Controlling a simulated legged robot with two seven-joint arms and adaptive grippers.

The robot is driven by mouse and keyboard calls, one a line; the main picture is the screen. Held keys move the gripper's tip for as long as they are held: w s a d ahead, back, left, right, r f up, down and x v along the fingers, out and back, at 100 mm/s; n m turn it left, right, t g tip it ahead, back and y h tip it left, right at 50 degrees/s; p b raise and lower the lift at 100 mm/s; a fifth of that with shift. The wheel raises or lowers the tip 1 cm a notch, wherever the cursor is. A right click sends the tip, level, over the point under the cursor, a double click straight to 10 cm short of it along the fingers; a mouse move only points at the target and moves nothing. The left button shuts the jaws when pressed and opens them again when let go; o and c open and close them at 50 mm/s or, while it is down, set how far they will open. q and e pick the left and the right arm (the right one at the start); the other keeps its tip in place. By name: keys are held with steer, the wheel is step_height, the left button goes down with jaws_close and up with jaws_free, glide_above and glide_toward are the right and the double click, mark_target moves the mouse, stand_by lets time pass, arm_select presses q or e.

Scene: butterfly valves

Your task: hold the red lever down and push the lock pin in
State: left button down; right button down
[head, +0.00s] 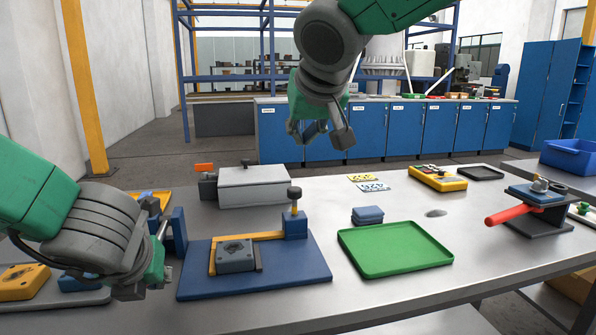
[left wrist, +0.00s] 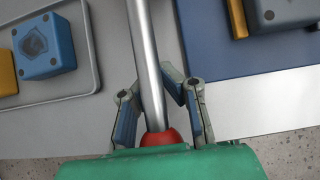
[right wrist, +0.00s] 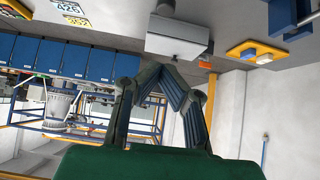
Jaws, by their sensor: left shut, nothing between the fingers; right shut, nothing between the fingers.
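At the right of the head view a red lever (head: 515,213) sticks out from a dark stand with a blue top. In the left wrist view a metal rod with a red ball (left wrist: 161,138) runs up across my left gripper (left wrist: 153,76). That gripper is shut and does not grip the rod; whether it touches it I cannot tell. A black-knobbed pin (head: 294,194) stands upright on a blue block at the near fixture; whether it is the lock pin I cannot tell. My right gripper (head: 322,138) is shut and empty, high above the table, away from both.
A blue baseplate (head: 300,278) carries a grey block and yellow bar. A green tray (head: 395,249) lies right of it, with a small blue block (head: 367,215) behind. A grey box (head: 254,187) stands at the back. The front table strip is clear.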

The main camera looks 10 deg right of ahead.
arm_select(q)
steer(key=shift+a, duration=0.1)
arm_select(e)
glide_above(294, 187)
steer(key=s, duration=0.2)
step_height(294, 187, down, 7)
step_height(294, 187, down, 3)
steer(key=shift+w+f, duration=0.1)
steer(key=shift+f, duration=0.4)
